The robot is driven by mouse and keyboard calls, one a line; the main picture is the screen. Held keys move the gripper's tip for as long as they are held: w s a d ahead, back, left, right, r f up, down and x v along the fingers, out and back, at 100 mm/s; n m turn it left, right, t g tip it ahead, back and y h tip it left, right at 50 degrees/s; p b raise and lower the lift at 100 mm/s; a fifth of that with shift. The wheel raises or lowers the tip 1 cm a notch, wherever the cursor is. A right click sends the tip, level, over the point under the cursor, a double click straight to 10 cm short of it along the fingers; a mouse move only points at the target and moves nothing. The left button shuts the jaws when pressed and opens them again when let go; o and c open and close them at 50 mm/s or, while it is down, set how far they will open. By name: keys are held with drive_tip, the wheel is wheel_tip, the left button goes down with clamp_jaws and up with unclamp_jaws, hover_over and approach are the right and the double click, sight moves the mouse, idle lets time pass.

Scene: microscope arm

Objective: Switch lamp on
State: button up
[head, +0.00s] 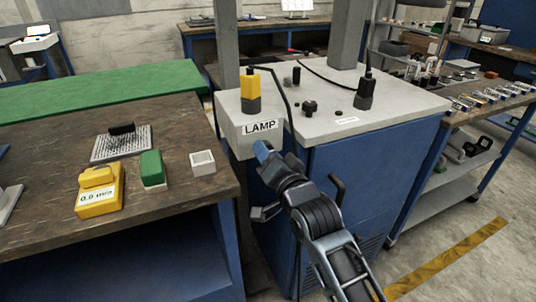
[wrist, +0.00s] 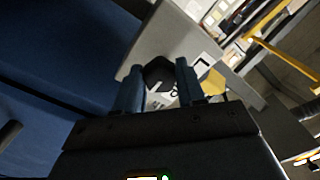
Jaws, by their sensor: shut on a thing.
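A pale grey box with the label LAMP (head: 260,127) forms the front left corner of a blue cabinet's top. My gripper (head: 261,150) reaches up to the front face of this box, just below the label. In the wrist view my gripper (wrist: 159,78) has its two blue fingers on either side of a black knob (wrist: 158,73) on the pale panel and is shut on it. The knob is hidden behind my fingers in the head view. Its switch position cannot be told.
A yellow and black block (head: 251,93), a black plug with a cable (head: 365,92) and a small black knob (head: 310,107) stand on the cabinet top. A wooden bench (head: 60,130) at left holds a yellow meter (head: 99,192). A black handle (head: 337,188) juts from the cabinet front.

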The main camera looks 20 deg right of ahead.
idle(0.4)
drive_tip(key=o, duration=1)
drive_tip(key=shift+o, duration=0.2)
drive_tip(key=shift+s, duration=0.1)
drive_tip(key=s, duration=0.7)
drive_tip(key=shift+s+b, duration=0.3)
drive_tip(key=shift+b, duration=0.05)
drive_tip(key=shift+f, duration=0.1)
